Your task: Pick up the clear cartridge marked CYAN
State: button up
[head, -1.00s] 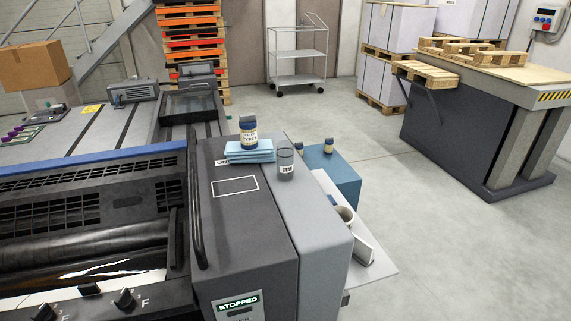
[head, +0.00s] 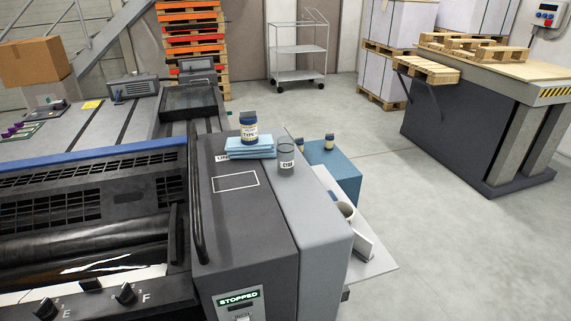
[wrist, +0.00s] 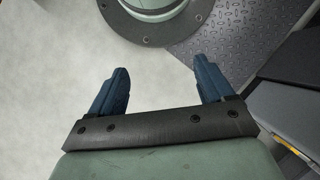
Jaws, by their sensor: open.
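The clear cartridge (head: 286,160) is a grey see-through cylinder with a white label, which seems to read CYAN in small print. In the head view it stands upright on top of the press's end housing, beside a stack of folded blue cloths (head: 250,150). A jar with a blue-and-cream label (head: 249,131) stands on the cloths. My gripper (wrist: 162,85) shows only in the wrist view. Its two blue fingers are wide apart with nothing between them, over pale floor. The cartridge is not in the wrist view.
A blue cabinet (head: 335,172) with small jars stands beyond the housing. A white side shelf (head: 375,262) holds a cup-like item (head: 346,210). A dark bar runs along the housing's left edge. A white outlined rectangle (head: 236,181) on the housing top is empty. Floor at right is clear.

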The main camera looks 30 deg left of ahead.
jog(key=w+a+r+n+t, duration=0.1)
jog(key=w+a+r+t, duration=0.1)
jog(key=w+r, duration=0.6)
jog(key=w+a+r+t, duration=0.2)
jog(key=w+r, duration=0.3)
jog(key=w, duration=0.7)
jog(key=w+a+r+n+t, duration=0.1)
jog(key=w+a+r, duration=0.1)
jog(key=w+r, duration=0.6)
jog(key=w+a+r+n+t+y, duration=0.1)
jog(key=w+a+r+t, duration=0.15)
jog(key=w+r, duration=0.45)
jog(key=w+a+r+t, duration=0.1)
jog(key=w+a+r, duration=0.3)
jog(key=r, duration=0.7)
jog(key=w+a+r+n+t+y, duration=0.1)
jog(key=w+a+r, duration=0.3)
jog(key=r, duration=0.5)
notch_tip(320, 180, up, 29)
send_over(286, 148)
jog(key=s+d, duration=0.1)
jog(key=shift+s+x, duration=0.15)
jog(key=shift+x, duration=2.15)
jog(key=shift+s+x, duration=0.15)
jog(key=shift+x, duration=2.15)
jog(key=shift+s+x, duration=0.15)
jog(key=shift+x, duration=2.15)
jog(key=shift+f, duration=0.15)
